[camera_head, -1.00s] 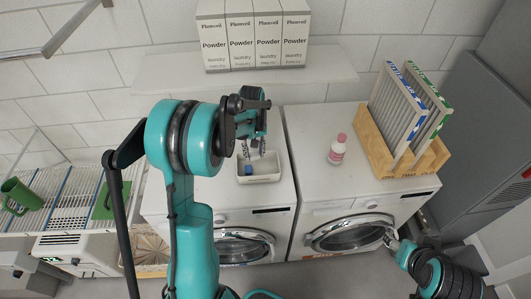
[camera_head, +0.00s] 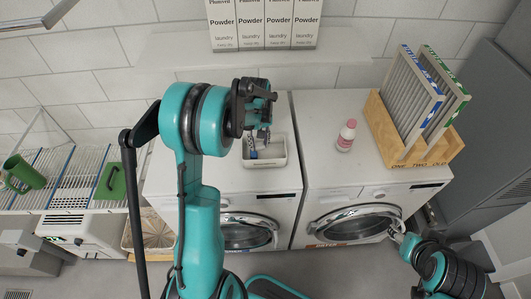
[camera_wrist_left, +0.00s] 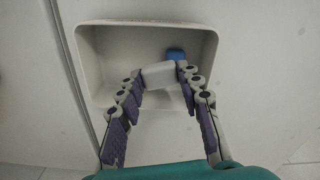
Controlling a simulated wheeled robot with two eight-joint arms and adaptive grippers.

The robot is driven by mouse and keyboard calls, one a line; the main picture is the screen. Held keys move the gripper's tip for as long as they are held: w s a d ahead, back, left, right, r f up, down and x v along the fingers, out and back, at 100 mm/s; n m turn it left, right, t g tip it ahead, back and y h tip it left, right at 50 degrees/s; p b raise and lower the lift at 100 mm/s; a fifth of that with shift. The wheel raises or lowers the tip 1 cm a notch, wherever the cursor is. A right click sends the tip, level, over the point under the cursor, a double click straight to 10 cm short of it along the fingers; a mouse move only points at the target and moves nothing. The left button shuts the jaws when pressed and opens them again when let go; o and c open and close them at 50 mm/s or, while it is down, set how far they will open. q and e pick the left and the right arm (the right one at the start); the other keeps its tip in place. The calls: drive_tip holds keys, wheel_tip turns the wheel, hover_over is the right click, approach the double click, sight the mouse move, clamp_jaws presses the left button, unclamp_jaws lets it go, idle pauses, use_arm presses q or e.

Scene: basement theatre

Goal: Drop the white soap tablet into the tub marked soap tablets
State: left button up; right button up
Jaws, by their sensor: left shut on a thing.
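The white soap tablet (camera_wrist_left: 158,74) is a pale block between the fingertips of my left gripper (camera_wrist_left: 160,77), which is shut on it. In the wrist view the tablet is over the open pale tub (camera_wrist_left: 120,55); its height above the tub floor is hard to tell. A blue tablet (camera_wrist_left: 175,54) lies inside, just beyond the right fingertip. In the head view the tub (camera_head: 270,163) stands on the left washing machine, with my left gripper (camera_head: 261,138) over it. Its marking is not readable. My right gripper (camera_head: 397,232) is low at the right, too small to judge.
A white bottle with a pink cap (camera_head: 346,136) stands on the right machine, beside a wooden rack (camera_head: 417,158) holding upright panels. Powder boxes (camera_head: 265,25) sit on the shelf behind. A wire rack (camera_head: 75,180) with green items is at the left.

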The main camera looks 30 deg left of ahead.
use_arm(q)
drive_tip(key=o, duration=1.1)
drive_tip(key=shift+c, duration=0.2)
wheel_tip(320, 180, up, 12)
drive_tip(key=s+d+r+m+t+b, duration=0.2)
drive_tip(key=s+d+r+m+t, duration=0.15)
drive_tip(key=s+d, duration=0.55)
drive_tip(key=s+d+f+m+t+b, duration=0.2)
drive_tip(key=s+d+f+m, duration=0.3)
drive_tip(key=s, duration=0.5)
drive_tip(key=shift+d+f+m+t, duration=0.25)
drive_tip(key=shift+d+m+t, duration=0.1)
drive_tip(key=shift+d+t, duration=0.45)
